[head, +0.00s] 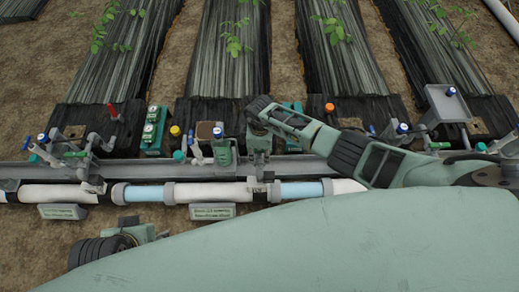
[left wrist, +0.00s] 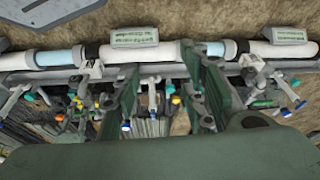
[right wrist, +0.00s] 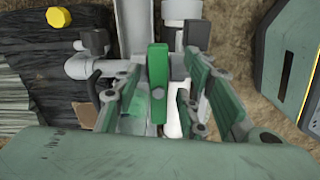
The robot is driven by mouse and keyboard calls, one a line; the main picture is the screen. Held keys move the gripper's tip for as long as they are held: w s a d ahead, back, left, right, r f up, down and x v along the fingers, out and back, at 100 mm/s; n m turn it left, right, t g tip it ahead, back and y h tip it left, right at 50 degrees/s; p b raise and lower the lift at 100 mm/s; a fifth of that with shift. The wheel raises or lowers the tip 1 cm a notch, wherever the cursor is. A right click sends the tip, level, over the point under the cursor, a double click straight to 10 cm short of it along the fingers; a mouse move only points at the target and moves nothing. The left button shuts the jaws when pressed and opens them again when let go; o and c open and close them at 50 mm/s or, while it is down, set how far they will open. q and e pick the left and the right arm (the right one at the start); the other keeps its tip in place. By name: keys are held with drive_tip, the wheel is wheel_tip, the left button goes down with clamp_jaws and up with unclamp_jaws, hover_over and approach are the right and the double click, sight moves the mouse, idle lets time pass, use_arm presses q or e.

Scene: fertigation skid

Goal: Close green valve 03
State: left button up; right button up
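In the right wrist view a green valve handle (right wrist: 157,85) stands upright in the picture between the fingers of my right gripper (right wrist: 167,68). Both fingers are apart, one on each side of it, and I see no clear contact. In the head view my right gripper (head: 262,112) reaches in from the right over the middle of the skid and hides the handle there. Other green handles show at the left (head: 76,153) and right (head: 440,145). No number 03 is readable. My left gripper (left wrist: 160,72) has its fingers apart over the pipework and holds nothing visible.
A white and blue pipe (head: 150,194) runs along the skid's front, with small signs (head: 212,211) too blurred to read. Blue-capped valves (head: 217,132), gauges (head: 149,130) and an orange cap (head: 329,107) stand close by. Planted black beds (head: 228,50) lie behind.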

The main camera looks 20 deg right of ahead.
use_arm(q)
drive_tip(key=shift+r, duration=0.1)
use_arm(e)
drive_tip(key=shift+w+a+r, duration=0.1)
drive_tip(key=shift+r, duration=0.05)
wheel_tip(320, 180, up, 2)
drive_tip(key=p, duration=0.2)
drive_tip(key=shift+r+p, duration=0.25)
drive_tip(key=shift+p, duration=0.15)
use_arm(q)
wheel_tip(320, 180, down, 17)
drive_tip(key=g+p, duration=0.1)
drive_tip(key=p, duration=0.2)
use_arm(e)
wheel_tip(320, 180, up, 2)
drive_tip(key=shift+r, duration=0.2)
wheel_tip(320, 180, up, 3)
drive_tip(key=shift+f+p, duration=0.2)
drive_tip(key=shift+p, duration=0.85)
wheel_tip(320, 180, up, 2)
drive_tip(key=shift+r+p, duration=0.15)
drive_tip(key=shift+p, duration=1.05)
use_arm(q)
drive_tip(key=s+a+f+g, duration=0.1)
drive_tip(key=s+a+f, duration=0.1)
drive_tip(key=s+f, duration=1)
drive_tip(key=shift+s, duration=1.1)
